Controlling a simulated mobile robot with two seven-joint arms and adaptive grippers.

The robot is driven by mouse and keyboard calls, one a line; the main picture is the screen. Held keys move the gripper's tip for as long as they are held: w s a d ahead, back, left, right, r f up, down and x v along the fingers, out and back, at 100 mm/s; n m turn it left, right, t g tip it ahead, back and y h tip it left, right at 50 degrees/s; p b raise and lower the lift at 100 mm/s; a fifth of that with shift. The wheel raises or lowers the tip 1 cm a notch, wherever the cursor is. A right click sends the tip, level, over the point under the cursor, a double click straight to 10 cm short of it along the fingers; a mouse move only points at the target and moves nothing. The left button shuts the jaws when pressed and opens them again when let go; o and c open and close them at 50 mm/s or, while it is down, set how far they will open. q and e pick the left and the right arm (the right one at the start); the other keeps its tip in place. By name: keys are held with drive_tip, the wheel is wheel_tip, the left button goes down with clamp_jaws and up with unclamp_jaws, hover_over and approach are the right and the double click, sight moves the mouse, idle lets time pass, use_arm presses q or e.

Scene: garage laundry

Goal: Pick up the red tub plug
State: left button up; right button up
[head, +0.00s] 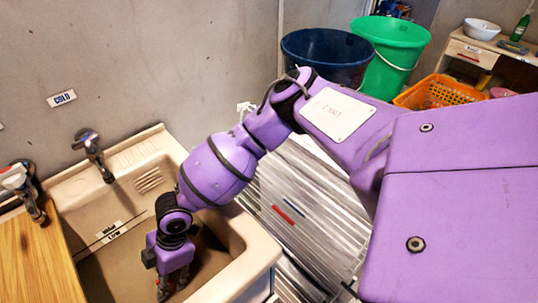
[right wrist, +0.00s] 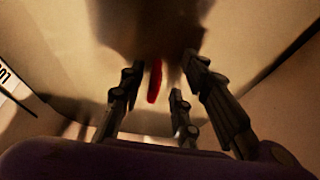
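The red tub plug (right wrist: 155,81) shows in the right wrist view as a narrow red shape against the pale basin floor. It lies between the fingers of my right gripper (right wrist: 164,88), with a gap visible on both sides. The gripper is open. In the head view my right gripper (head: 172,284) points down inside the sink (head: 110,268), close to its bottom. There the plug is hidden or too small to make out. My left gripper is not in view.
Taps (head: 93,152) stand at the sink's back edge, and a wooden board (head: 35,265) covers its left side. The sink walls close in around the right gripper. A blue bucket (head: 325,48), green bucket (head: 392,45) and orange basket (head: 440,92) stand at the back right.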

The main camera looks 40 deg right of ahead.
drive_tip(key=shift+w+a+f, duration=0.15)
drive_tip(key=shift+a+f, duration=0.15)
drive_tip(key=shift+f, duration=0.25)
drive_tip(key=shift+w+a+f, duration=0.15)
drive_tip(key=shift+a+f, duration=0.1)
drive_tip(key=shift+f, duration=0.3)
clamp_jaws()
